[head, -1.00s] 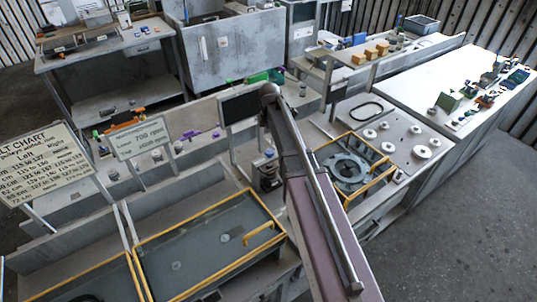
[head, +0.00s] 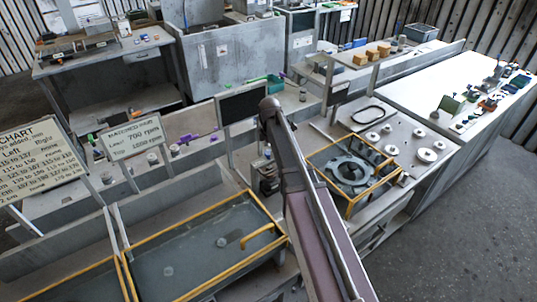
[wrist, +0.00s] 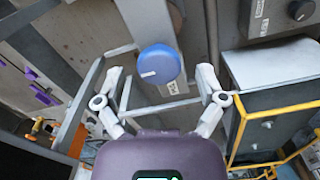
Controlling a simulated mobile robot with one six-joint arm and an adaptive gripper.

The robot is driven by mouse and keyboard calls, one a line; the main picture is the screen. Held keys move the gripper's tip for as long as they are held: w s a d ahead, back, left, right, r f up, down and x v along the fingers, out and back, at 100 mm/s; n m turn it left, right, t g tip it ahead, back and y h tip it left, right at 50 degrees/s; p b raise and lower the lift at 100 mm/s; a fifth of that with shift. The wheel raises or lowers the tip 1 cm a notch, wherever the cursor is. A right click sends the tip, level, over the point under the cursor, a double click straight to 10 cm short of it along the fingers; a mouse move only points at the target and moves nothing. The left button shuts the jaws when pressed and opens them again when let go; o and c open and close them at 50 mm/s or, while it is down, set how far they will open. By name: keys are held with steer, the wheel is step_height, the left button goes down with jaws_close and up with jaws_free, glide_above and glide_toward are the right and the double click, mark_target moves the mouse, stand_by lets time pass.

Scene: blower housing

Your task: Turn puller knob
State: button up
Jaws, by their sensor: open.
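A round blue knob (wrist: 160,63) with a white mark on its face shows in the wrist view, ahead of my gripper and roughly between the fingertips. My gripper (wrist: 160,80) is open, with one pale finger on each side of the knob. No contact between fingers and knob shows, and the depth gap is hard to judge. My arm hides part of the bench there, and my fingers cannot be made out in that view.
A yellow-edged tray (head: 190,262) lies left of my arm. A yellow frame around a round grey housing (head: 352,172) is on the right, with several metal discs beyond it. A dark screen (head: 243,105) stands behind the device. Open floor (head: 470,215) lies at the right.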

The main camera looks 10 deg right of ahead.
steer(key=shift+f, duration=0.15)
steer(key=c, duration=1.1)
steer(key=shift+a, duration=0.15)
steer(key=shift+c, duration=0.2)
